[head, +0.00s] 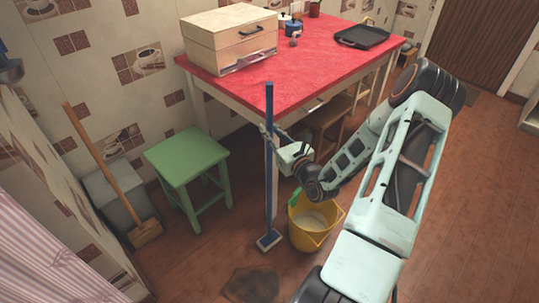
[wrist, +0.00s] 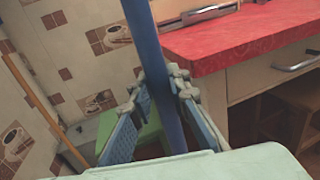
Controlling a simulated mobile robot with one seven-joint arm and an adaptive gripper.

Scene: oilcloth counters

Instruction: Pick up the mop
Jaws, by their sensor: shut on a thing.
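The mop (head: 269,190) has a long blue handle and a flat pale head. It stands nearly upright in front of the red-topped table in the head view, with its head low by the floor. I cannot tell whether the head touches the floor. My gripper (head: 275,138) is shut on the upper part of the handle. In the wrist view the blue handle (wrist: 146,50) runs between the two fingers of my gripper (wrist: 158,105), one on each side.
A yellow bucket (head: 303,238) stands right beside the mop head. The red table (head: 330,68) is close behind the handle. A green stool (head: 186,160), a broom (head: 105,160) and a grey bin (head: 112,198) are at the left. A dark patch (head: 250,286) lies on the floor in front.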

